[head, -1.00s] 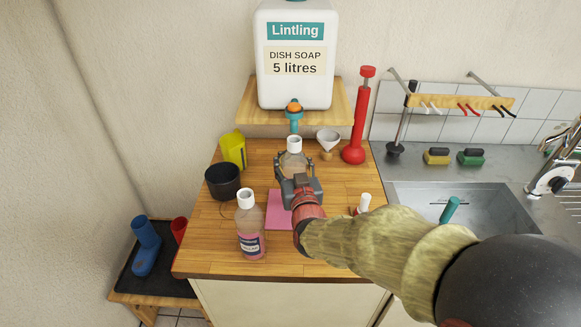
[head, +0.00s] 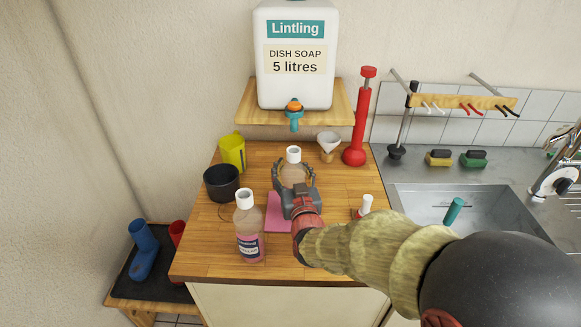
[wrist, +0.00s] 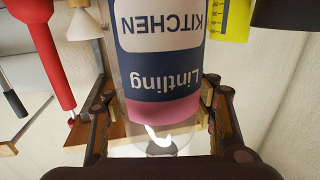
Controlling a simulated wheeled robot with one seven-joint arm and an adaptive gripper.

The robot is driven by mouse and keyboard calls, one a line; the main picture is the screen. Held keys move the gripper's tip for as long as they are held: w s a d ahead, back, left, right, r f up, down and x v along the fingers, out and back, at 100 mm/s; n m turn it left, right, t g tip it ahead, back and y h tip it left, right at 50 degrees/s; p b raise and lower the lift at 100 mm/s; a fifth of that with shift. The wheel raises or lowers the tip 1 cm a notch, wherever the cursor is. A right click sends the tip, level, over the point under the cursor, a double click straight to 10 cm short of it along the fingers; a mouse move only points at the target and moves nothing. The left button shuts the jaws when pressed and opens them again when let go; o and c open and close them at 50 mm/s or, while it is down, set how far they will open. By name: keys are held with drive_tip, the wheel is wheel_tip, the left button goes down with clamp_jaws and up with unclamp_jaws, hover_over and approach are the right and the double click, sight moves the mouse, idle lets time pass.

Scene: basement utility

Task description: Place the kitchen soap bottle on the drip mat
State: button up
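The kitchen soap bottle (head: 294,174) stands upright at the back of the wooden counter, below the big container's tap. It is clear with a white cap; its base is hidden behind my gripper. In the wrist view the bottle (wrist: 165,60) appears upside down, with a navy label reading "KITCHEN" and pink liquid. My gripper (head: 296,172) is open, its fingers spread on either side of the bottle. A flat pink mat (head: 276,215), seemingly the drip mat, shows partly left of my gripper. I cannot tell whether the bottle's base rests on it.
A second pink-liquid bottle (head: 249,230) stands at front left. A black pot (head: 222,183), yellow jug (head: 233,152), funnel (head: 329,142) and red pump (head: 355,140) surround the space. The soap container (head: 295,85) sits on a shelf above. A sink (head: 435,205) lies right.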

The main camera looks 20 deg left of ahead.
drive_tip(key=o, duration=0.3)
drive_tip(key=shift+o, duration=0.2)
drive_tip(key=shift+r, duration=0.15)
drive_tip(key=p, duration=0.3)
approach(293, 182)
drive_tip(key=d+x, duration=0.1)
drive_tip(key=x, duration=0.5)
drive_tip(key=shift+a+f, duration=0.1)
drive_tip(key=shift+f, duration=0.35)
